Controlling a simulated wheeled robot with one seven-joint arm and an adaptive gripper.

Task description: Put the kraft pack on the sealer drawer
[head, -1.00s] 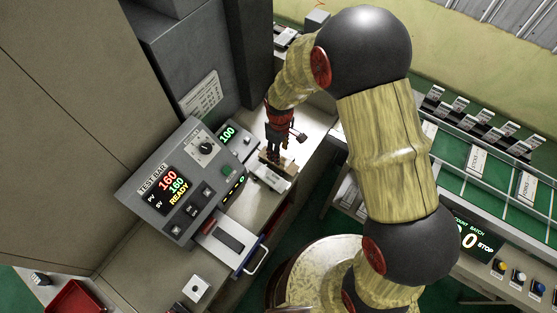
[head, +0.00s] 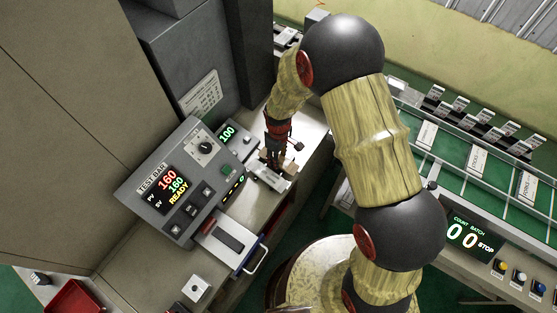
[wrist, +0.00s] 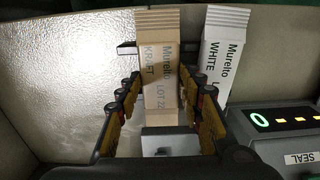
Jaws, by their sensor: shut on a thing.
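The kraft pack (wrist: 157,60), a tan stick pack with "Murello KRAFT" lettering, lies between the two fingers of my gripper (wrist: 163,85) in the wrist view. My gripper is shut on it; the exact contact is hard to see. In the head view my gripper (head: 274,167) points down over the bench behind the sealer, with a bit of tan (head: 291,166) beside it. A white pack (wrist: 223,55) lies just right of the kraft pack. The sealer drawer (head: 228,243), with a dark pad and a blue handle, is pulled out at the sealer's front, apart from my gripper.
The grey sealer (head: 180,180) with red and green readouts stands left of my gripper. A small box with a button (head: 197,288) sits near the drawer. A conveyor counter (head: 472,237) is at the right.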

